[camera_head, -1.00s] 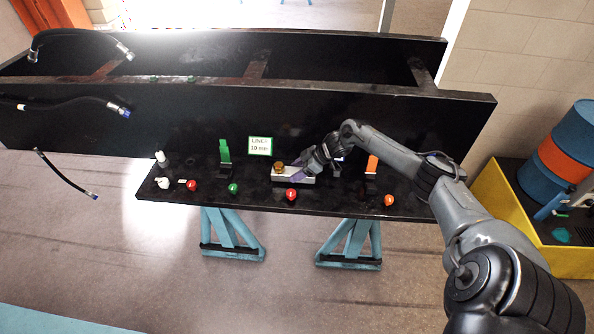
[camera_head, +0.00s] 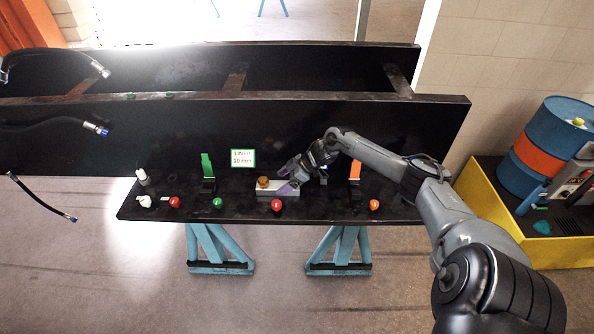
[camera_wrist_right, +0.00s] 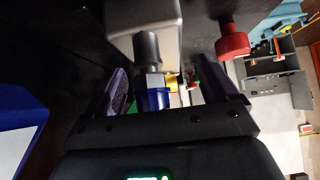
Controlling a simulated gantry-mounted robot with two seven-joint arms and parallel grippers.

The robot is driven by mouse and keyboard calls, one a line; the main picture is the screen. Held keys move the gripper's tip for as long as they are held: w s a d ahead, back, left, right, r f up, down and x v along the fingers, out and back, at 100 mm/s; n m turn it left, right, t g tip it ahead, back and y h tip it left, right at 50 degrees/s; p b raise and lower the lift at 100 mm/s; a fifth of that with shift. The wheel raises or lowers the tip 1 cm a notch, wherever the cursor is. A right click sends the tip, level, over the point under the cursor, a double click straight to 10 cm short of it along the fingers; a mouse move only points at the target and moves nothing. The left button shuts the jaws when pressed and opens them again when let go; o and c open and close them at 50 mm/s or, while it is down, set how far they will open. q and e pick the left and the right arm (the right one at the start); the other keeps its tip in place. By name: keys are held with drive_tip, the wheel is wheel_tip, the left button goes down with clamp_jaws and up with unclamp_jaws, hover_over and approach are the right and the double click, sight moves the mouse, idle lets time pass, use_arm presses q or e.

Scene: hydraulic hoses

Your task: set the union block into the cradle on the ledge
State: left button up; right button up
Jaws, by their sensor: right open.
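A pale grey metal block (camera_head: 285,189), which I take to be the union block, lies on the black ledge (camera_head: 330,212) with a brass-coloured fitting (camera_head: 263,182) on its left end. My right gripper (camera_head: 289,178) is at the block's right part, its purple fingers close to it. In the right wrist view the grey block (camera_wrist_right: 146,32) is ahead, and a dark fitting with a blue collar (camera_wrist_right: 154,98) points between the open fingers of the gripper (camera_wrist_right: 165,88). Whether the fingers touch it, I cannot tell. The cradle is not clearly visible; whether the block rests in one, I cannot tell. My left gripper is out of view.
Red (camera_head: 277,205), green (camera_head: 217,204) and orange (camera_head: 375,205) knobs line the ledge's front. A green upright (camera_head: 207,166) and an orange upright (camera_head: 354,168) stand on either side of the block. Black hoses (camera_head: 50,125) hang at left. A dark panel rises behind.

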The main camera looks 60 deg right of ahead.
drive_tip(key=p+v, duration=0.1)
drive_tip(key=v, duration=0.5)
drive_tip(key=shift+s+d+r, duration=0.1)
drive_tip(key=shift+s+r, duration=0.1)
drive_tip(key=shift+r, duration=0.05)
drive_tip(key=p+v, duration=0.1)
drive_tip(key=v, duration=0.2)
drive_tip(key=shift+w, duration=0.1)
